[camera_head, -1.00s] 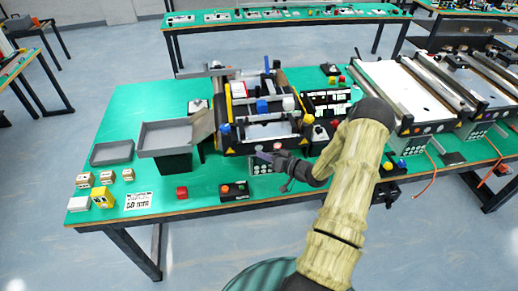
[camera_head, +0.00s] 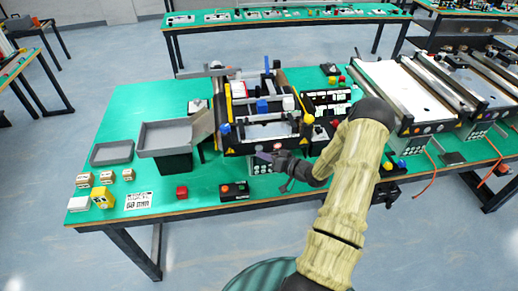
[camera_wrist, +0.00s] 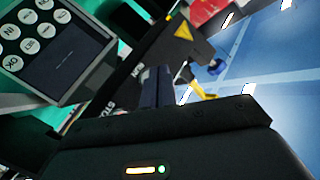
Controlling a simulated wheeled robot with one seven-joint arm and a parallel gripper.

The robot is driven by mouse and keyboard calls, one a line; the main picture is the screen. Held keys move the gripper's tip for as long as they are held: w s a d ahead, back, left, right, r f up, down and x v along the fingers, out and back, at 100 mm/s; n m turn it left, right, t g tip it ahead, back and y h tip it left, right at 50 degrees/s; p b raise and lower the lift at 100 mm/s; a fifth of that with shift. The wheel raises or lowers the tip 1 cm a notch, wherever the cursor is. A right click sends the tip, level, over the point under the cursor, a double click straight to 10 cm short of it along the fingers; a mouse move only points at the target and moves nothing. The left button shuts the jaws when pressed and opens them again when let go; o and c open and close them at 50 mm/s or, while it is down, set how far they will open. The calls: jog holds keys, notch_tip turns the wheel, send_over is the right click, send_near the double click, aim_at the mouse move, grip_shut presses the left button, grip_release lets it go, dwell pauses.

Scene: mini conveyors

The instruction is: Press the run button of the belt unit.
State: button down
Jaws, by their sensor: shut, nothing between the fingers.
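The belt unit (camera_head: 229,133), with a dark frame and yellow and blue parts, stands mid-table in the head view. A grey keypad panel with round pale buttons and a dark screen is on its front; the panel (camera_wrist: 62,45) shows large at the upper left of the wrist view. My gripper (camera_head: 263,156) is shut and empty, in front of the unit close to the panel. In the wrist view the fingers (camera_wrist: 165,85) point past the panel's right side, towards a dark part with a yellow warning triangle.
A black box with small buttons (camera_head: 234,190) and a red block (camera_head: 182,193) lie near the front edge. A grey tray (camera_head: 112,153) and a grey chute are left of the unit. More belt units (camera_head: 410,90) stand at right. The front left has small boxes.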

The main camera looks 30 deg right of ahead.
jog(key=shift+w, duration=0.15)
jog(key=shift+w+d, duration=0.1)
jog(key=shift+w, duration=0.2)
